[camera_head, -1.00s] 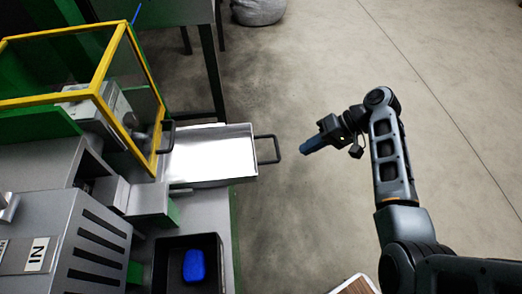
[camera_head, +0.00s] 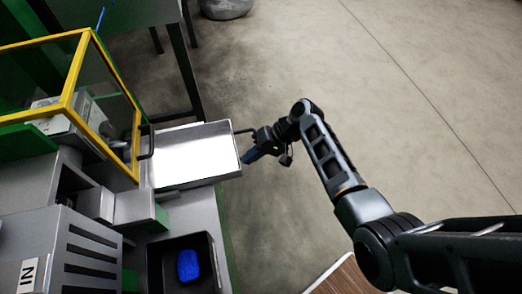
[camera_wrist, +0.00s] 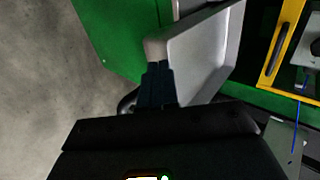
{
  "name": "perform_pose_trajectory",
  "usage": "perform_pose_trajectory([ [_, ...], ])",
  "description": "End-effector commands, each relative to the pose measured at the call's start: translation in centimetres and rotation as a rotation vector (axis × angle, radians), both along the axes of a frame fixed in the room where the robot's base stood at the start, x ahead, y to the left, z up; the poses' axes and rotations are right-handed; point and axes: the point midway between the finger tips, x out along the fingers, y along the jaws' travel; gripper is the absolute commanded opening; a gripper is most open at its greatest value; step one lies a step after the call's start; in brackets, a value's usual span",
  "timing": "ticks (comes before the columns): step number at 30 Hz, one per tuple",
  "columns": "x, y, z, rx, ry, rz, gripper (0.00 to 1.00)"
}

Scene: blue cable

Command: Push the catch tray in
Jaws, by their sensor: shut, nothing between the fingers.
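The catch tray (camera_head: 190,158) is a shallow silver metal tray that juts out from the machine towards the right in the head view. In the wrist view the shut fingers (camera_wrist: 157,88) are right by the near corner of the tray (camera_wrist: 205,50). I cannot tell for sure whether they touch it.
The machine has a yellow-framed guard (camera_head: 70,95) with a dark handle left of the tray. A black bin (camera_head: 158,268) with a blue object (camera_head: 188,265) sits below the tray in the picture. A dark table (camera_head: 150,15) stands behind. Floor on the right is clear.

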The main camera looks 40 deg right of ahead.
Motion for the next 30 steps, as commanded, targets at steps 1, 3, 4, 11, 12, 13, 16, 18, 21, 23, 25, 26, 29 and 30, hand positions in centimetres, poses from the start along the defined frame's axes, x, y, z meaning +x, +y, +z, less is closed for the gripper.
perform_pose_trajectory([
  [1, 0.1, 0.2, 0.0, 0.0, 0.001, 0.001, 0.0],
  [3, 0.1, 0.3, 0.0, 0.0, 0.0, 0.0, 0.0],
  [4, 0.1, 0.3, 0.0, 0.0, 0.0, 0.0, 0.0],
  [11, 0.1, 0.3, 0.0, 0.0, 0.0, 0.0, 0.0],
  [12, 0.1, 0.3, 0.0, 0.0, 0.0, 0.0, 0.0],
  [13, 0.2, 0.4, 0.0, 0.0, 0.0, 0.0, 0.0],
  [16, 0.3, 0.9, 0.0, -0.001, -0.001, 0.001, 0.0],
  [18, 0.6, 1.6, 0.0, -0.001, -0.001, 0.003, 0.0],
  [21, 1.3, 3.3, 0.0, 0.0, -0.002, 0.006, 0.0],
  [23, 1.8, 4.6, 0.0, 0.0, -0.002, 0.006, 0.0],
  [25, 2.6, 6.5, 0.0, 0.0, -0.002, 0.007, 0.0],
  [26, 2.9, 7.3, -0.1, 0.0, -0.002, 0.007, 0.0],
  [29, 4.1, 10.2, -0.1, 0.0, -0.003, 0.008, 0.0],
  [30, 4.6, 11.4, -0.2, 0.0, -0.003, 0.008, 0.0],
])
